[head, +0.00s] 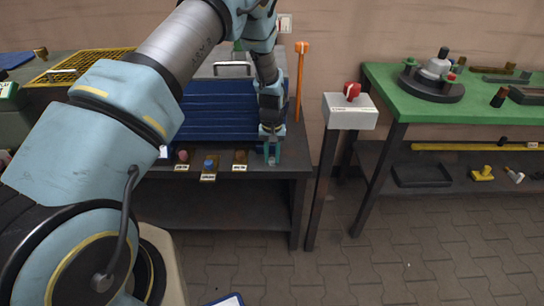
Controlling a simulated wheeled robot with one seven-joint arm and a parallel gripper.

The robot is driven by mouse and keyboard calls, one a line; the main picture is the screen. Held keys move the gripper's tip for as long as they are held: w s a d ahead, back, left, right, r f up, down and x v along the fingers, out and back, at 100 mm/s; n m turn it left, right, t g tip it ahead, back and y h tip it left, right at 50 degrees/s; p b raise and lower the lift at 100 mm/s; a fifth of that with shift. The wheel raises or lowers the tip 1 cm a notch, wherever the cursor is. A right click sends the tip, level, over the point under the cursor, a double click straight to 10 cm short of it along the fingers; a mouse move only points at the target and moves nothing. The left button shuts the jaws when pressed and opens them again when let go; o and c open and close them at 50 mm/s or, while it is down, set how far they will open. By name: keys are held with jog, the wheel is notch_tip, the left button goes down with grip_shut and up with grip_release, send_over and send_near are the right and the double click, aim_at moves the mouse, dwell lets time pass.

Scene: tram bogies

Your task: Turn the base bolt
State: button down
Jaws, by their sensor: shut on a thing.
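My gripper (272,153) points down at the front right of the dark bench (225,174). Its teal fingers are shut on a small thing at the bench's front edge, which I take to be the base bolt. The fingers hide most of it, so I cannot see its head or how far it is turned. To its left, along the same edge, stand small labelled pieces: a brown one (239,155), a blue-topped one (209,163) and a reddish one (181,155). Their labels are too small to read.
A blue ribbed case (215,108) stands behind the labelled pieces. An orange post (299,80) rises right of my gripper. Further right are a grey box with a red knob (352,92) and a green-topped table (470,112). The paved floor in front is mostly clear.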

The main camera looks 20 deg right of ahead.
aim_at(272, 158)
jog(key=c, duration=0.7)
grip_release()
jog(key=shift+o, duration=0.2)
notch_tip(272, 158, up, 11)
jog(key=b, duration=0.2)
jog(key=shift+f, duration=0.1)
